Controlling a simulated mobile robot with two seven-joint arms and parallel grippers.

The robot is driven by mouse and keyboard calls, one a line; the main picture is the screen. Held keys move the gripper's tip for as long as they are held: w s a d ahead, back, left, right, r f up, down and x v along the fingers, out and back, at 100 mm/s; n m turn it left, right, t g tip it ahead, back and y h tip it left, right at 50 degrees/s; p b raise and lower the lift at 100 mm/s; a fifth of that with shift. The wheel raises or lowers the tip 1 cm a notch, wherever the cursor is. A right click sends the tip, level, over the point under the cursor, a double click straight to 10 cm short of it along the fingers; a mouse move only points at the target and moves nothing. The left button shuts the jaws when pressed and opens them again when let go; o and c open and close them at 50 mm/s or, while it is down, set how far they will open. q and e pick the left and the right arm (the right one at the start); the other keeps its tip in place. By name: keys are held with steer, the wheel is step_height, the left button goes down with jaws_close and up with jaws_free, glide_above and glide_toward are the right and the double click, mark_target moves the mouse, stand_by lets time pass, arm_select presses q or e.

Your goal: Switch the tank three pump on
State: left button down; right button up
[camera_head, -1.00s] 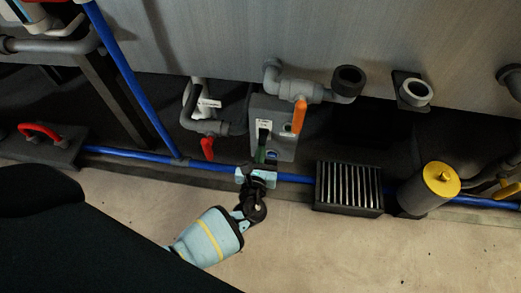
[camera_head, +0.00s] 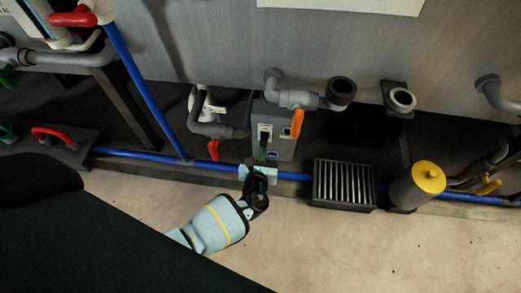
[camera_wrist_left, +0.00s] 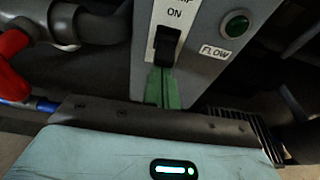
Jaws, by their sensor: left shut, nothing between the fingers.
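The grey pump box (camera_head: 283,114) stands below the tank wall in the head view. Its white plate carries a black switch (camera_head: 264,136), also in the wrist view (camera_wrist_left: 166,44), under the word ON. A round green lamp (camera_wrist_left: 236,24) labelled FLOW sits right of the switch; whether it is lit is unclear. My left gripper (camera_head: 261,154) is shut and empty, close in front of the box. Its green fingertips show in the wrist view (camera_wrist_left: 163,86), just below the switch; I cannot tell whether they touch it. My right gripper is out of view.
An orange valve handle (camera_head: 297,123) hangs right of the switch and a red one (camera_head: 213,149) to its left. A blue pipe (camera_head: 140,155) runs low along the front. A ribbed black unit (camera_head: 343,185) and a yellow-capped cylinder (camera_head: 428,178) stand at right. The floor is clear.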

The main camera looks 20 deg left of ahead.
arm_select(q)
step_height(320, 180, up, 3)
steer(key=g+p, duration=0.2)
steer(key=p, duration=0.2)
steer(key=shift+f+h, duration=0.15)
steer(key=shift+h, duration=0.15)
steer(key=shift+s, duration=0.1)
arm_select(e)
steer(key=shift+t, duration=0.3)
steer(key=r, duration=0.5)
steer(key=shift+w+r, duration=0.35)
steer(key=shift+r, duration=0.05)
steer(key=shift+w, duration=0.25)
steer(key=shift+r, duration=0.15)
